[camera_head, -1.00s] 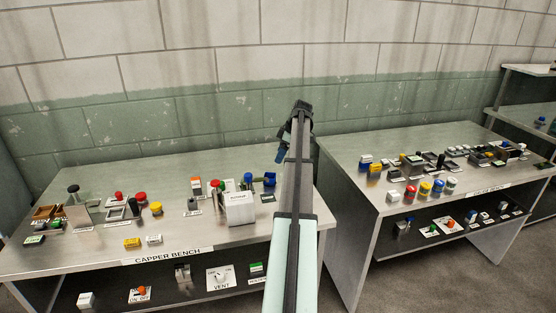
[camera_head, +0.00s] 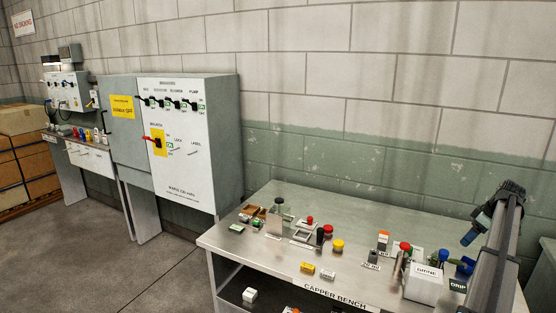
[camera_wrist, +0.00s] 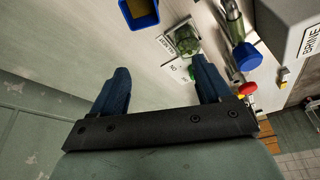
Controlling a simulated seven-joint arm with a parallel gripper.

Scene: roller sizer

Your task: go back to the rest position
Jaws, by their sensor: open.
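My gripper (camera_head: 476,230) is at the right of the head view, above the back right part of the capper bench (camera_head: 375,215). Its dark blue fingers point down and left. In the wrist view my gripper (camera_wrist: 163,78) has its two fingers wide apart with nothing held between them. My dark arm link runs from it to the lower right corner of the head view and hides part of the bench's right end.
Farther left are a yellow knob (camera_head: 338,246) and small blocks. A grey cabinet (camera_head: 196,150) with switches stands left of the bench. Open floor lies in front.

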